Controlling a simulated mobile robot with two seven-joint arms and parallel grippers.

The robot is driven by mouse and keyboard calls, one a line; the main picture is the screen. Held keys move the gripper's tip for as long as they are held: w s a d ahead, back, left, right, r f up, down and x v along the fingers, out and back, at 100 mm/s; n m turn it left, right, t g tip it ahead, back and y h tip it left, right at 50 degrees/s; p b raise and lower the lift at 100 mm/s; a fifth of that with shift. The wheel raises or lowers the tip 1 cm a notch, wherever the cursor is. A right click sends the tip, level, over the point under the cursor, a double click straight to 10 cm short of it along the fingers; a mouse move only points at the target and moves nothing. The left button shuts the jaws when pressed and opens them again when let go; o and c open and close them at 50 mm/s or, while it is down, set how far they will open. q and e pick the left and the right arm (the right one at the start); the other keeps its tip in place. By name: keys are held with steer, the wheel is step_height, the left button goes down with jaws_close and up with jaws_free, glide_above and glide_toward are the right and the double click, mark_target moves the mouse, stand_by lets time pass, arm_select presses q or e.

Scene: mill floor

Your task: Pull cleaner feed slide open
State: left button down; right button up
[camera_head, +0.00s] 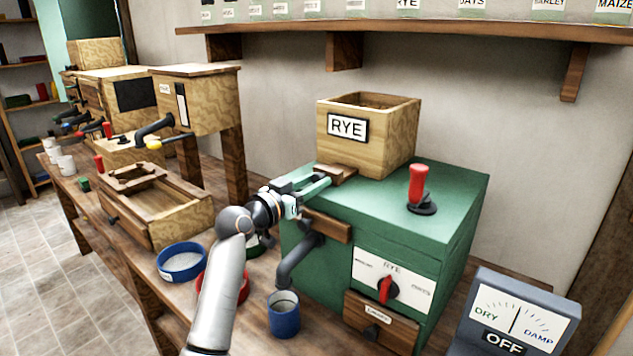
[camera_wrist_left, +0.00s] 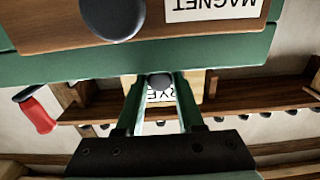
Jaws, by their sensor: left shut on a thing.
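The green rye cleaner (camera_head: 390,215) stands on the bench with a wooden hopper (camera_head: 392,140) labelled RYE on top. A brown wooden feed slide (camera_head: 336,173) sticks out at the hopper's foot, toward my arm. My left gripper (camera_head: 322,183) is at the slide's front end. In the left wrist view, the two green fingers (camera_wrist_left: 160,98) are closed on a small dark round knob (camera_wrist_left: 160,80). The slide's own body is mostly hidden there. My right gripper is in neither view.
A wooden drawer labelled MAGNET (camera_wrist_left: 190,20) is close to my left gripper. A red-handled lever (camera_head: 418,185) stands on the cleaner's top. A blue cup (camera_head: 284,315), blue bowl (camera_head: 182,262) and red bowl (camera_head: 240,290) sit near my arm.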

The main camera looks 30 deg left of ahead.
arm_select(q)
steer(key=shift+f, duration=0.2)
steer(key=c, duration=0.8)
jaws_free()
steer(key=shift+s, duration=0.15)
steer(key=shift+c, duration=0.2)
steer(key=shift+o, duration=0.7)
steer(key=shift+s+r, duration=0.1)
steer(key=shift+r, duration=0.05)
steer(key=shift+o, duration=0.7)
steer(key=s+b, duration=0.1)
steer(key=s, duration=1.1)
steer(key=shift+s+a+b, duration=0.15)
steer(key=shift+a+b, duration=0.25)
steer(key=shift+a, duration=0.05)
